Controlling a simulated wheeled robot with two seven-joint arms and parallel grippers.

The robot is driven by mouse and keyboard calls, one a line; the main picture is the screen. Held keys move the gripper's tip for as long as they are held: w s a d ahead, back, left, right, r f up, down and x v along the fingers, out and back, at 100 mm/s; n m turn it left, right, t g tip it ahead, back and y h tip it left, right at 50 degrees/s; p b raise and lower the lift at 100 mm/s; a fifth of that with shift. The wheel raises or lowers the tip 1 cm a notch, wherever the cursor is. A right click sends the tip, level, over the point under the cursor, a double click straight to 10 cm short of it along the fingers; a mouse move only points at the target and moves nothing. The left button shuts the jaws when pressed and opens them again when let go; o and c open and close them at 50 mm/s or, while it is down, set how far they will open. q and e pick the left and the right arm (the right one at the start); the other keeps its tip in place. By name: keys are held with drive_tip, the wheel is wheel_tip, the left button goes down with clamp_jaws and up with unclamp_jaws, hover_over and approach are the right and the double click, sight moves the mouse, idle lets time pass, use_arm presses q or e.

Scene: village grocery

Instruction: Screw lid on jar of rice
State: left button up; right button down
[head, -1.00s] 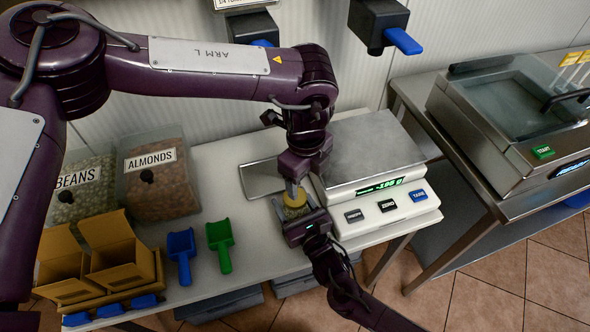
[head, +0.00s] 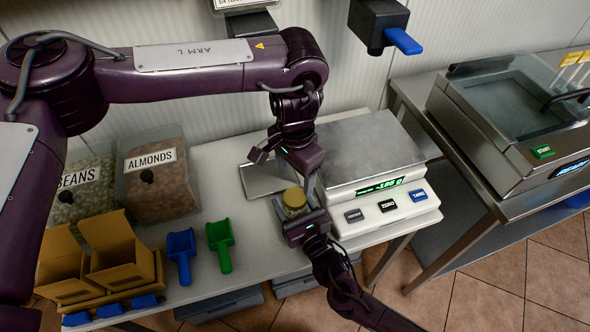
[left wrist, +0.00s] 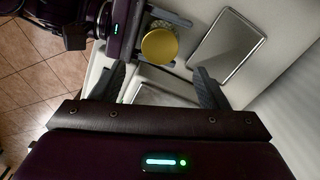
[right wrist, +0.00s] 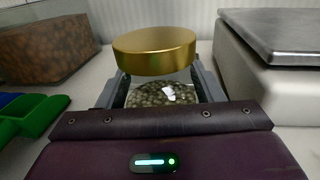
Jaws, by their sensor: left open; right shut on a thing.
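The jar (right wrist: 155,93) is clear, with small brownish grains inside. My left gripper (head: 282,176) is open and empty, just above and behind the lid. In the left wrist view the lid (left wrist: 159,46) shows beyond the open fingers, apart from them.
A scale (head: 386,206) stands right of the jar, with a flat metal tray (head: 258,181) behind the jar. Blue (head: 182,251) and green (head: 220,246) scoops, cardboard boxes (head: 118,262) and an almonds bin (head: 158,192) are on the left. The table between scoops and jar is clear.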

sight(295, 196)
use_arm(q)
drive_tip(key=shift+f, duration=0.15)
drive_tip(key=shift+f, duration=3.9)
drive_tip(key=shift+c, duration=0.5)
drive_tip(key=c, duration=0.9)
drive_tip(key=m, duration=0.6)
drive_tip(key=shift+m, duration=0.4)
drive_tip(key=m, duration=1.7)
drive_tip(key=shift+w+m, duration=0.1)
drive_tip(key=shift+m, duration=0.3)
drive_tip(key=o, duration=1.1)
